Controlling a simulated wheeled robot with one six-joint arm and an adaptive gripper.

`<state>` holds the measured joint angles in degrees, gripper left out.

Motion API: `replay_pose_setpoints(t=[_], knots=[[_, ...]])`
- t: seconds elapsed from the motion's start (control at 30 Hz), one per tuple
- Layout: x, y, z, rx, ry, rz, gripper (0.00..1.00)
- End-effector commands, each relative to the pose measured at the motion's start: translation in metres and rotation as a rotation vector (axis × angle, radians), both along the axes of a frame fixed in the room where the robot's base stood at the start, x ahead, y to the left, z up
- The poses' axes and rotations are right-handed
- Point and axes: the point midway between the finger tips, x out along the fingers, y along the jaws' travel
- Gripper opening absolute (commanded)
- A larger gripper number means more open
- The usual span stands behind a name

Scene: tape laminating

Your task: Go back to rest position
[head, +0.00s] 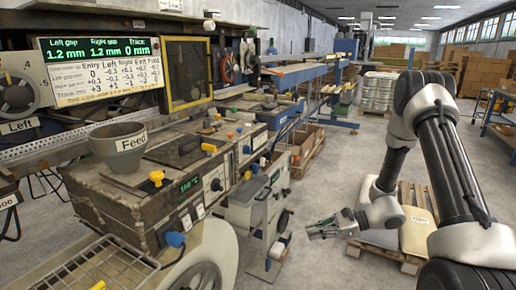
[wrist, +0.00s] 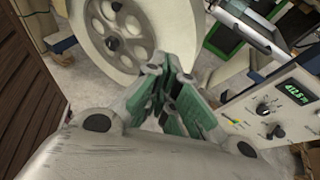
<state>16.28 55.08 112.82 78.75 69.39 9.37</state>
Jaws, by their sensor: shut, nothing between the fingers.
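My gripper (head: 322,231) hangs in the open aisle to the right of the laminating machine (head: 120,215) in the head view, apart from it. In the wrist view my gripper (wrist: 168,98) shows its green-padded fingers close together with nothing between them. A pale spoked wheel (wrist: 112,35) is beyond the fingers in that view. A panel with a green readout and black knobs (wrist: 270,108) is at the right.
The machine carries a Feed hopper (head: 118,148), a lit display (head: 98,68) and several coloured knobs. A pallet with a labelled package (head: 417,228) stands behind my arm. Bare concrete floor (head: 335,170) lies between the machine and the pallet.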

Motion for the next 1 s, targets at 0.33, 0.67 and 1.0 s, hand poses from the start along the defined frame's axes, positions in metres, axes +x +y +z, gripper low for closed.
replay_pose_setpoints(t=[0.33, 0.67, 1.0], knots=[[-0.112, -0.051, 0.084, -0.306, -0.234, 0.579, 0.0], [-0.179, -0.125, 0.184, -0.709, -0.559, 1.091, 0.0], [-0.222, -0.165, 0.276, -1.138, -0.858, 1.34, 0.0]])
